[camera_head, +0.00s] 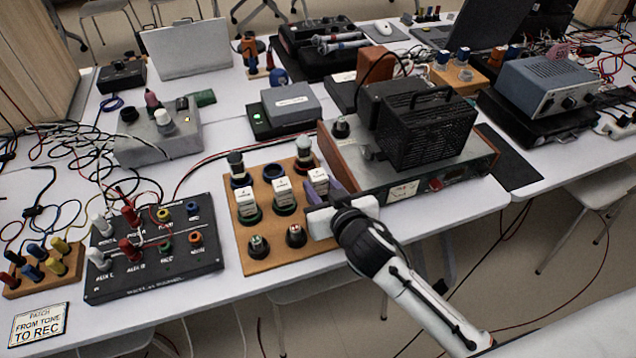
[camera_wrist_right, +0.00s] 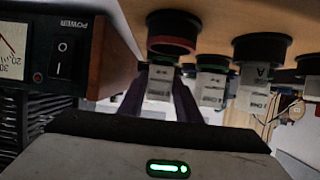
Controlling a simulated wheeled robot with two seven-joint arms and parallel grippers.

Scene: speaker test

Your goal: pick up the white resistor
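Several small white resistor blocks with printed labels stand on a wooden socket board (camera_head: 262,257) in the head view. The rightmost white block (camera_head: 318,176) is flanked by the purple fingers of my right gripper (camera_head: 320,190). In the right wrist view, which is upside down, this white block (camera_wrist_right: 160,84) shows between the two fingers, below a red-ringed socket (camera_wrist_right: 174,42). I cannot tell whether the fingers press on it. Other white blocks, at the left (camera_head: 246,202) and middle (camera_head: 283,190), stand in the same row. My left gripper is out of view.
A wood-sided amplifier (camera_head: 400,191) stands close to the right of the board; its power switch (camera_wrist_right: 62,58) shows in the wrist view. A black patch panel (camera_head: 155,282) with plugs lies at the left. Loose cables lie farther left. The table's front edge is near.

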